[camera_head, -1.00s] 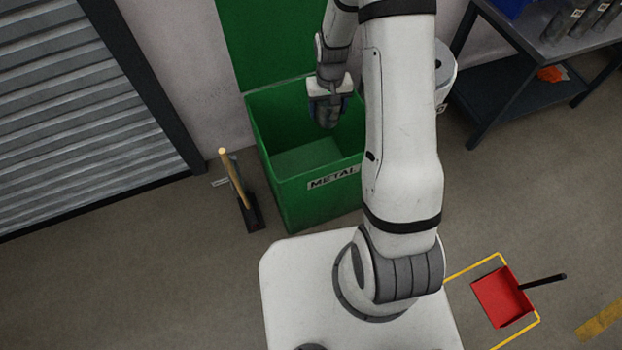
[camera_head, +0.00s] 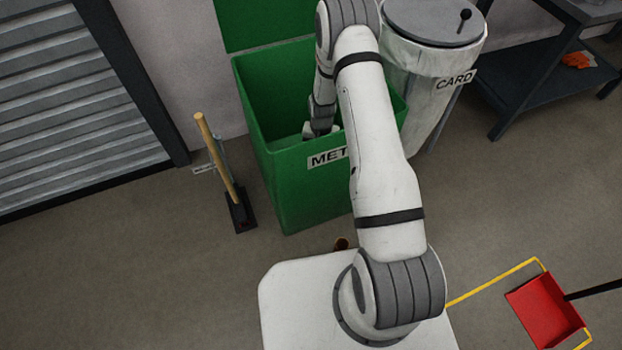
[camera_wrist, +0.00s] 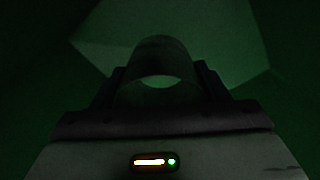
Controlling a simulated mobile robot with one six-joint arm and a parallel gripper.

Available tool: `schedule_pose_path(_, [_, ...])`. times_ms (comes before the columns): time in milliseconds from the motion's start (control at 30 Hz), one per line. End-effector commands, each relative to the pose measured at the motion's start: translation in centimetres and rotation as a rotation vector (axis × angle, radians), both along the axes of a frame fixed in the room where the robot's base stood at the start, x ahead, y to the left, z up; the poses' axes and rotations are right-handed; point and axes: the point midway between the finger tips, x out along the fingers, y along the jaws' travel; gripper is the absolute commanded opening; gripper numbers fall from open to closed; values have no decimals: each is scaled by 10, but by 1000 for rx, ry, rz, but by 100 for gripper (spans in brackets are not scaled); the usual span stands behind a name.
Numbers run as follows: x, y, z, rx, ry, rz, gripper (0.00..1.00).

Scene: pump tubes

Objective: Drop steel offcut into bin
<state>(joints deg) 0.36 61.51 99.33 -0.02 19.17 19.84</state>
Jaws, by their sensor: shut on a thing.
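The green metal bin (camera_head: 310,190) stands in front of my base with its lid (camera_head: 262,20) raised against the wall; its label is partly covered by my arm. My gripper (camera_wrist: 162,82) is down inside the bin, and its fingers are mostly hidden behind the front wall in the head view. In the wrist view it is shut on the steel offcut (camera_wrist: 160,52), a short dark tube piece with an open end. Below the offcut the bin floor (camera_wrist: 235,55) shows pale green, apart from it. The offcut cannot be made out in the head view.
A pale bin labelled CARD (camera_head: 425,85) stands close on the right. A wooden-handled tool (camera_head: 218,165) stands left of the green bin. A dark shelf bench (camera_head: 540,85) is at upper right, and a red dustpan (camera_head: 545,310) lies at lower right.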

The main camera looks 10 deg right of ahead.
Motion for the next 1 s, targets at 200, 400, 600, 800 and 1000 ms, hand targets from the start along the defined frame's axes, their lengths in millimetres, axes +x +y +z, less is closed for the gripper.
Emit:
schedule_pose_path(200, [3,0,-47,0,-1,-34,40])
schedule_pose_path(400, [3,0,-72,0,0,-39,40])
schedule_pose_path(600, [2,0,-108,0,1,-39,40])
schedule_pose_path(800, [2,0,-128,0,0,-39,40])
schedule_pose_path(1000, [3,0,-150,0,-1,-39,40])
